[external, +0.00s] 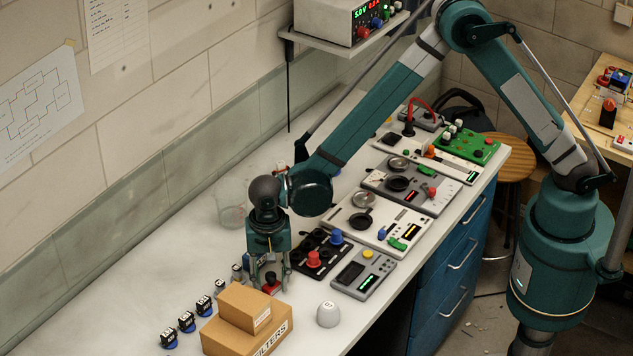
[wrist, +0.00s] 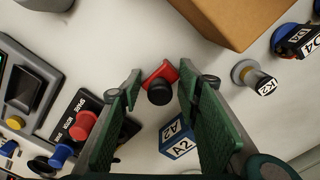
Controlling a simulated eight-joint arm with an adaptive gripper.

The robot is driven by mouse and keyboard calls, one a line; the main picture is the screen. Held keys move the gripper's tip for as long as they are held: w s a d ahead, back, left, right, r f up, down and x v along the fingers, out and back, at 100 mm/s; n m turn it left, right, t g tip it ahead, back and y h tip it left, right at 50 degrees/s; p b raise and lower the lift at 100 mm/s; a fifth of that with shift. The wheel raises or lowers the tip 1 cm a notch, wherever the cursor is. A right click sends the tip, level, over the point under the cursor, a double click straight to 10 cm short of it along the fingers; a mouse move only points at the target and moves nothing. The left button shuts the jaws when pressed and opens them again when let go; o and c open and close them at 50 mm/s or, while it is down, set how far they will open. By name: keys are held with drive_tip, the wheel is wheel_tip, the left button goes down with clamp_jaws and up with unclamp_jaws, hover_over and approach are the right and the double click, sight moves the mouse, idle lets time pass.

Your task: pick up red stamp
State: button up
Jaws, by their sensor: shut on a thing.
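The red stamp (wrist: 161,72) has a red body and a round black knob. In the wrist view it sits between my two green finger pads, near the fingertips. My gripper (wrist: 160,78) is shut on it. In the external view my gripper (external: 271,279) points down at the bench, with the red stamp (external: 270,287) low between its fingers, partly hidden behind the cardboard boxes. I cannot tell whether the stamp still touches the bench.
Cardboard boxes (external: 246,322) stand close in front of my gripper. A blue block marked A2 (wrist: 177,138) lies close by. A black button panel (external: 318,254) is to the right, and several blue-based stamps (external: 187,321) line up at left. A white dome (external: 327,314) stands near the bench edge.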

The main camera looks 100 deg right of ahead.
sight(271, 274)
drive_tip(key=shift+r, duration=0.15)
drive_tip(key=shift+r, duration=4.85)
